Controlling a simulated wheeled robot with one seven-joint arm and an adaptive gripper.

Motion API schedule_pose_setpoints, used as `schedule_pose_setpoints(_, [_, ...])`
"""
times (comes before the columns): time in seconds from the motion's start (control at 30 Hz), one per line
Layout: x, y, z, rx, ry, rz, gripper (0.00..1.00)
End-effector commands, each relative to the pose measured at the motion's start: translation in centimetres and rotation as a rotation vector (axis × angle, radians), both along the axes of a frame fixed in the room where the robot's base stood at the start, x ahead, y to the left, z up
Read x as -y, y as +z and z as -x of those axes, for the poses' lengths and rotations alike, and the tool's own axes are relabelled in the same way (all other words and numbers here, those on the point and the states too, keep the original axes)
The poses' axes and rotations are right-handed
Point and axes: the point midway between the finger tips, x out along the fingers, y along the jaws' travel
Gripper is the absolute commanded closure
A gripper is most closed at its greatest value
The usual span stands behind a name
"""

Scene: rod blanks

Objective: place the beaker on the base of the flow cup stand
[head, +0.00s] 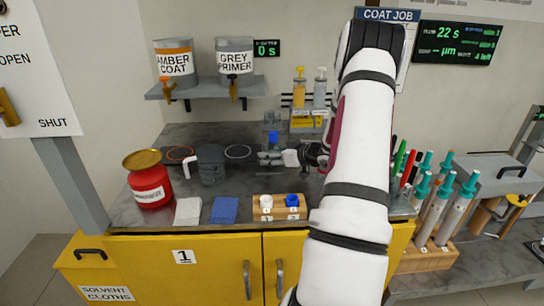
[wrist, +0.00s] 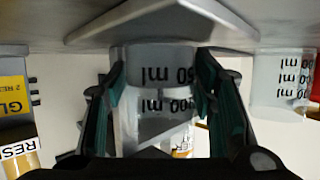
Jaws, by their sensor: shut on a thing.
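My gripper (head: 300,157) reaches in over the back middle of the counter. In the wrist view, which is upside down, its dark green fingers (wrist: 160,75) are closed on both sides of a clear beaker (wrist: 155,90) marked in ml. The beaker's bottom is close to a grey plate with a pale edge (wrist: 160,18), perhaps the stand's base; I cannot tell whether they touch. In the head view a small blue part (head: 273,137) shows beside the gripper, perhaps on the flow cup stand. The held beaker is hard to make out there.
Another clear marked vessel (wrist: 283,78) stands to the side in the wrist view. Pump bottles (head: 299,88) are at the back wall. Marker-like tubes (head: 440,200) stand at right.

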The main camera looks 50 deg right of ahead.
Motion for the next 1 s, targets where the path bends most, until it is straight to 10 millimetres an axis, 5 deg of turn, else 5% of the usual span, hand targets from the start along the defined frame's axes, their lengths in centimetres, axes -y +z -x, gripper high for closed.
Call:
schedule_pose_setpoints(0.33, [0.0, -0.1, -0.1, 0.003, 0.002, 0.003, 0.84])
schedule_pose_setpoints(0.37, [0.0, -0.1, -0.1, 0.003, 0.002, 0.003, 0.45])
schedule_pose_setpoints(0.43, [0.0, -0.1, -0.1, 0.003, 0.002, 0.003, 0.29])
schedule_pose_setpoints(0.83, [0.0, 0.4, 0.0, 0.004, 0.002, 0.004, 0.29])
schedule_pose_setpoints(1.0, [-0.1, 1.3, 2.3, 0.003, -0.001, 0.003, 0.29])
